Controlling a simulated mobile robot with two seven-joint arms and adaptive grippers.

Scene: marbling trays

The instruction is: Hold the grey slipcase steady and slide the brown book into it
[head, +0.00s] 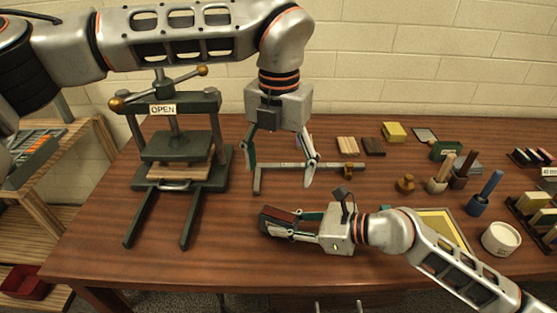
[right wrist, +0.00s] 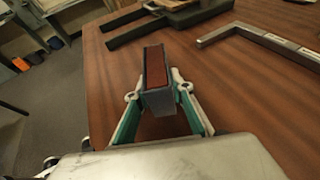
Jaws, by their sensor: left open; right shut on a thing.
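My right gripper (head: 282,224) is shut on the grey slipcase (head: 272,229) near the table's front edge. In the right wrist view the slipcase (right wrist: 159,103) stands between the two fingers (right wrist: 158,93). A reddish-brown face, which looks like the brown book (right wrist: 155,68), fills the inside of its grey walls. How deep the book sits cannot be told. No other brown book shows apart from it. My left gripper (head: 281,164) is open and empty, fingers pointing down, above and behind the slipcase.
A metal L-shaped bar (head: 285,166) lies under my left gripper. A green press (head: 178,150) with an OPEN sign stands at left. A yellow-lined tray (head: 440,222), wooden-handled tools and a white pot (head: 501,238) are at right. Table between press and slipcase is clear.

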